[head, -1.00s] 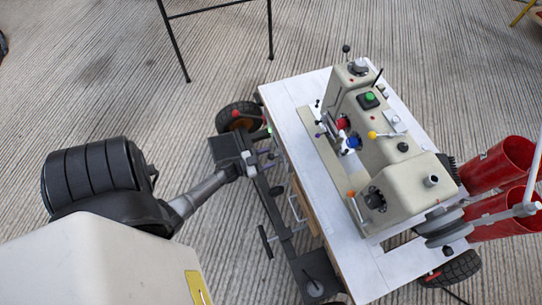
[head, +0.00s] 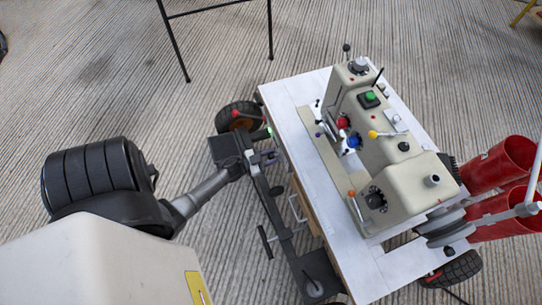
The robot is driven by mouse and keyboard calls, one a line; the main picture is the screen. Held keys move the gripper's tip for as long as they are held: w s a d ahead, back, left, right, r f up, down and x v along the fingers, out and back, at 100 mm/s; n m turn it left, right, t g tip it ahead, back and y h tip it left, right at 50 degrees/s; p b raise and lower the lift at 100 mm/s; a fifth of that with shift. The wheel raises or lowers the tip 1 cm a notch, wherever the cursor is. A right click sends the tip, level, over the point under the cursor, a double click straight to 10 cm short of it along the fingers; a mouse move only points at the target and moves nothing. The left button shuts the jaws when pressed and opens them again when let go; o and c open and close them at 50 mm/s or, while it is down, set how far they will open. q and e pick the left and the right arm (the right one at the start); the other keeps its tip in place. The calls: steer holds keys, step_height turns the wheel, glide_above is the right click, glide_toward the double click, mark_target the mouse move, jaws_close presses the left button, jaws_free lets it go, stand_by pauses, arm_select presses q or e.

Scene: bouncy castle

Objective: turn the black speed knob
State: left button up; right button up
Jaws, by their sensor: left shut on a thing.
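My left arm comes in from the left, and its gripper (head: 268,157) is at the left side of the sewing-machine table, low beside its edge. It is shut on a small dark thing, which I take to be the black speed knob; the jaws hide most of it, and its marking cannot be read. The beige sewing machine (head: 408,182) stands on the white table (head: 295,120). Other dark knobs show on the machine's top (head: 403,147) and front end (head: 375,200), apart from the gripper. My right gripper is not in view.
A dark bar with a T-handle (head: 266,240) runs along the table's left side, close to my gripper. Wheels show at the back left (head: 240,118) and front right (head: 452,270).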

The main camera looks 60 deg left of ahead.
arm_select(q)
steer(key=shift+c, duration=0.3)
steer(key=shift+s+d+r+m+p, duration=0.1)
steer(key=shift+d+m+p, duration=0.1)
steer(key=shift+m, duration=0.45)
steer(key=shift+d+r+m+p, duration=0.1)
steer(key=shift+m+p, duration=0.1)
steer(key=shift+m, duration=0.45)
steer(key=shift+d+m, duration=0.25)
steer(key=shift+m, duration=0.55)
steer(key=shift+d+m, duration=0.2)
steer(key=shift+m, duration=0.6)
steer(key=o, duration=0.9)
